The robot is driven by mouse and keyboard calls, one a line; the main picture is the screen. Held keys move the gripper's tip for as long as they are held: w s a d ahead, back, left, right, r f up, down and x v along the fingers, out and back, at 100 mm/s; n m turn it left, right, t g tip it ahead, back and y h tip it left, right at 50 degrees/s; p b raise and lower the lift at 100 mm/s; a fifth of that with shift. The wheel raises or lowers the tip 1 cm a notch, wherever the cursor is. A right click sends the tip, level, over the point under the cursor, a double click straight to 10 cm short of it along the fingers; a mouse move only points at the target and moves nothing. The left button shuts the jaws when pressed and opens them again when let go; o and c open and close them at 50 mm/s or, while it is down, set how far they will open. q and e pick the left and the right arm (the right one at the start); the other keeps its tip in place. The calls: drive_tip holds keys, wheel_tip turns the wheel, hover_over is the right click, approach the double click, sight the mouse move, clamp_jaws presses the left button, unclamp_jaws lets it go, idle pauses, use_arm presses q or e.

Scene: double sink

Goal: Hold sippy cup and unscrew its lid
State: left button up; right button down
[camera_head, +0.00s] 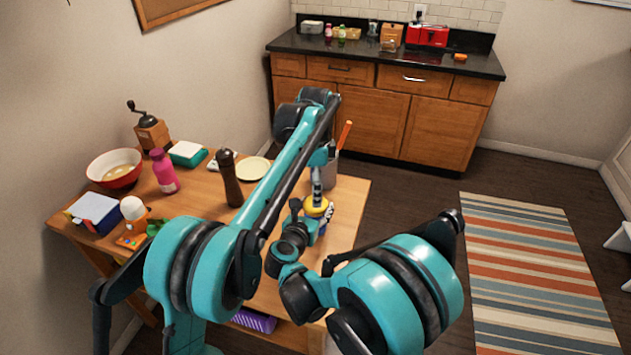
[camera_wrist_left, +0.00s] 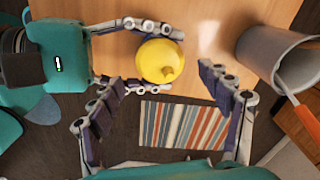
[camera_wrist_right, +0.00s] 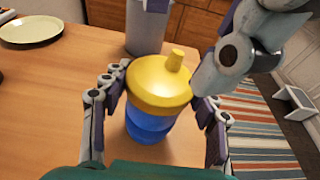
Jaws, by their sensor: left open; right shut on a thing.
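The sippy cup has a yellow lid with a spout (camera_wrist_right: 160,82) and a blue body (camera_wrist_right: 150,125). It stands upright on the wooden table, and its yellow top also shows in the head view (camera_head: 318,207). My right gripper (camera_wrist_right: 158,100) is shut on the cup, one finger on each side of it. My left gripper (camera_wrist_left: 162,78) is open, pointing down above the cup. In the left wrist view the lid (camera_wrist_left: 158,62) lies between its spread fingers. In the right wrist view the left gripper (camera_wrist_right: 228,60) hides part of the lid's right side.
A grey utensil holder (camera_wrist_left: 275,55) stands close behind the cup. A plate (camera_head: 253,169), a pepper mill (camera_head: 229,180), a pink bottle (camera_head: 163,172) and a red bowl (camera_head: 115,170) are farther left. The table is bare around the cup's left side.

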use_arm(q)
wheel_tip(320, 180, down, 6)
drive_tip(key=shift+r, duration=0.15)
drive_tip(key=c, duration=1.2)
drive_tip(key=o, duration=1.3)
wheel_tip(320, 180, up, 8)
drive_tip(key=shift+f, duration=0.1)
drive_tip(key=shift+c, duration=0.5)
drive_tip(key=shift+f, duration=3.9)
